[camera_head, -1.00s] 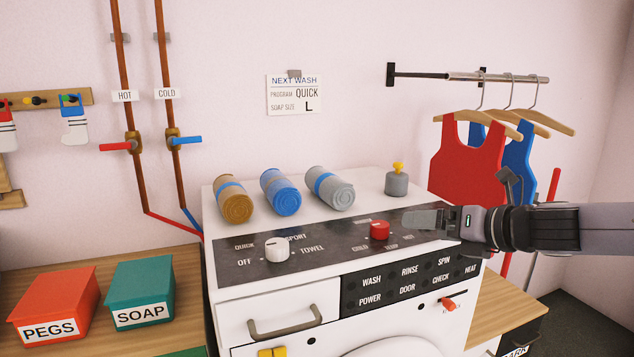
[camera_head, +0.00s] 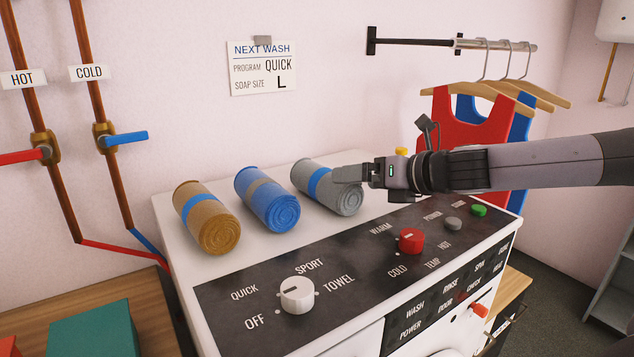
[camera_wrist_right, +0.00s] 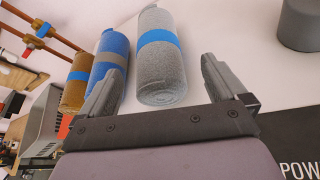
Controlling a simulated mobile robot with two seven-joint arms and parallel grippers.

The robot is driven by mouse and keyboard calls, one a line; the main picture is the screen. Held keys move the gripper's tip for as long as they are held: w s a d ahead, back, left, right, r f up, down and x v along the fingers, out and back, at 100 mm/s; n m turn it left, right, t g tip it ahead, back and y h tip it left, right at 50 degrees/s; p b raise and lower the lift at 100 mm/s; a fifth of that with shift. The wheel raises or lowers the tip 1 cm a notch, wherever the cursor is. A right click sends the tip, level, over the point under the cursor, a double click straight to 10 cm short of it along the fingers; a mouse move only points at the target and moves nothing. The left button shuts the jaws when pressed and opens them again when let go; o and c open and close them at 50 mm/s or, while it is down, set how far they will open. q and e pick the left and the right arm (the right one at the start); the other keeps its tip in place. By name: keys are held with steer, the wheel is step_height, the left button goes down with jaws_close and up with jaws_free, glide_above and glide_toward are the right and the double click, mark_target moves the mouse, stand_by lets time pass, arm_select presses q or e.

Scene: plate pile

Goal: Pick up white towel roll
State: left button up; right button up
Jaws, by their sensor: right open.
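The light grey-white towel roll (camera_head: 320,186) with a blue band lies on top of the washing machine, the rightmost of three rolls. My right gripper (camera_head: 345,186) comes in from the right, and its fingers overlap the roll's near right end in the head view. In the right wrist view the roll (camera_wrist_right: 160,60) lies ahead, lined up with the gap between the two spread fingers of my right gripper (camera_wrist_right: 160,78). The gripper is open and empty. I cannot tell whether a finger touches the roll. My left gripper is not in view.
A blue roll (camera_head: 268,199) with a grey band lies close to the left, then a brown roll (camera_head: 207,217). The control panel (camera_head: 250,295) with a white knob (camera_head: 297,294) and red knob (camera_head: 411,241) is in front. Hanging shirts (camera_head: 460,125) are behind my right arm.

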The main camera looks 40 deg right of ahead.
mark_target(325, 185)
steer(key=shift+w+a+f, duration=0.1)
steer(key=shift+w+f, duration=0.2)
steer(key=shift+w, duration=0.3)
steer(key=shift+a+p+x, duration=0.15)
steer(key=shift+p+x, duration=0.5)
steer(key=shift+a+p+x, duration=0.15)
steer(key=shift+p+x, duration=0.45)
steer(key=shift+x, duration=0.1)
steer(key=shift+d+f, duration=0.1)
steer(key=shift+f, duration=0.15)
steer(key=shift+w+d+f+b, duration=0.15)
steer(key=shift+w+b, duration=0.3)
steer(key=shift+b, duration=0.6)
steer(key=shift+w+a+f+b, duration=0.15)
steer(key=shift+w+a+b, duration=0.05)
steer(key=shift+w+b, duration=0.25)
steer(key=shift+w+a, duration=0.1)
steer(key=shift+a, duration=0.05)
steer(key=c, duration=1.2)
